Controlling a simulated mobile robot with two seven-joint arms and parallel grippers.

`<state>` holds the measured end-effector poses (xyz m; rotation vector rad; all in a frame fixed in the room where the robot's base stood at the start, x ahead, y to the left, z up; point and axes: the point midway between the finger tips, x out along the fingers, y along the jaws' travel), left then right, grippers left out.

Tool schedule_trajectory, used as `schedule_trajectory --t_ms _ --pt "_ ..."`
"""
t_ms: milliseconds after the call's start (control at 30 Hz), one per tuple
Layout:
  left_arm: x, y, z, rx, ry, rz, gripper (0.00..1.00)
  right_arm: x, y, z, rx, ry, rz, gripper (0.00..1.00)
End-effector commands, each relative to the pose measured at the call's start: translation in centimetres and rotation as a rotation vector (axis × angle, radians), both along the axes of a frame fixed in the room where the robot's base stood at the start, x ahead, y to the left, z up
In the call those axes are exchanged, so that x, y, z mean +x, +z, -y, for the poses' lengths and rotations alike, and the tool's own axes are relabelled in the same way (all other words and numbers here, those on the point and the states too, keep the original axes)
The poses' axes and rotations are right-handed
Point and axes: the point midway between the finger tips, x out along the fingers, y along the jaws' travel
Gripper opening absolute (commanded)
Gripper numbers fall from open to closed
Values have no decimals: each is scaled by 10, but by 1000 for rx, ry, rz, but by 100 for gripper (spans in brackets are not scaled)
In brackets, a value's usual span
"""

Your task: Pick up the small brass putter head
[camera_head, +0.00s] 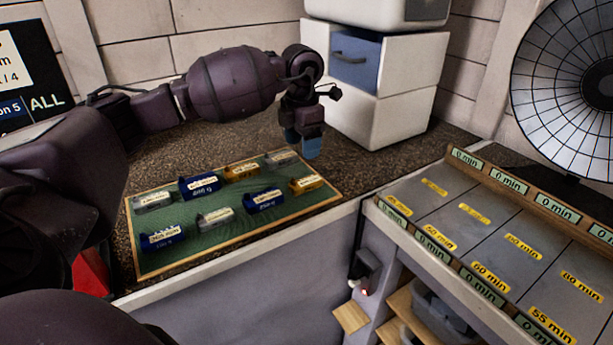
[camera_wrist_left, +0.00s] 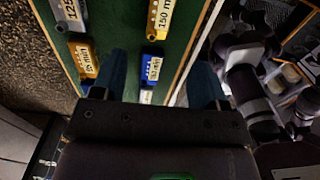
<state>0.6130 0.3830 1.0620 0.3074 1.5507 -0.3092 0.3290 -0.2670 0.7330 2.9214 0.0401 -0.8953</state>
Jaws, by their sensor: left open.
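Two brass putter heads lie on the green mat (camera_head: 190,240). One brass head (camera_head: 240,172) is in the back row; the other brass head (camera_head: 305,184) is at the right end of the front row. In the left wrist view, a brass head (camera_wrist_left: 160,18) has a label that seems to start with 150. The other brass head (camera_wrist_left: 85,60) has a label I cannot read surely. I cannot tell which is smaller. My left gripper (camera_head: 302,146) hangs open and empty above the mat's back right corner, its blue fingers pointing down. My right gripper is not in view.
Several blue and silver heads lie among them, including a blue head (camera_head: 263,201) and a silver head (camera_head: 282,158). A white cabinet (camera_head: 402,65) with a blue drawer stands behind the gripper. A labelled grey tray (camera_head: 480,222) is at right. The counter beside the mat is clear.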

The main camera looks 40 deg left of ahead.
Motion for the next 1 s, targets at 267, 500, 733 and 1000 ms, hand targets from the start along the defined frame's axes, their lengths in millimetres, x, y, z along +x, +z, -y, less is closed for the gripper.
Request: schedule_trajectory --t_ms 267,500,733,1000 --pt "0 -26 -1 0 1 -3 67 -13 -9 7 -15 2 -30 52" --pt "0 -55 0 -1 0 0 67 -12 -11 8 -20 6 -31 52" --pt "2 -70 -1 -1 1 -3 67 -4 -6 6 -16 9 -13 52" --pt "4 -105 -1 -2 1 -3 67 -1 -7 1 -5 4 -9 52"
